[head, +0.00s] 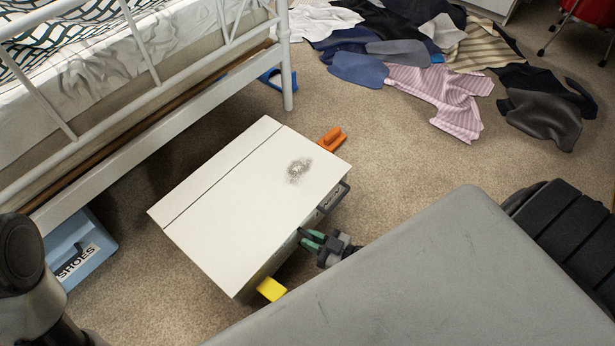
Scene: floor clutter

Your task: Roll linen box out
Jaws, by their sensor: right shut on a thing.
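The linen box (235,205) is a low white box with a seam across its lid and a grey smudge on top. It stands on the carpet beside the bed, its left end close to the bed's side rail. My right gripper (312,240) has green fingertips and is shut on a handle at the box's right side. A dark-framed label (333,198) sits on that same side, its text too small to read surely. My left gripper is out of view; only part of my left arm shows at bottom left.
An orange wedge (332,139) and a yellow wedge (271,289) lie at the box's edges. A blue box marked SHOES (85,262) is partly under the white bed frame (287,60). A blue object (275,77) is by the bed leg. Clothes (440,97) cover the back floor.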

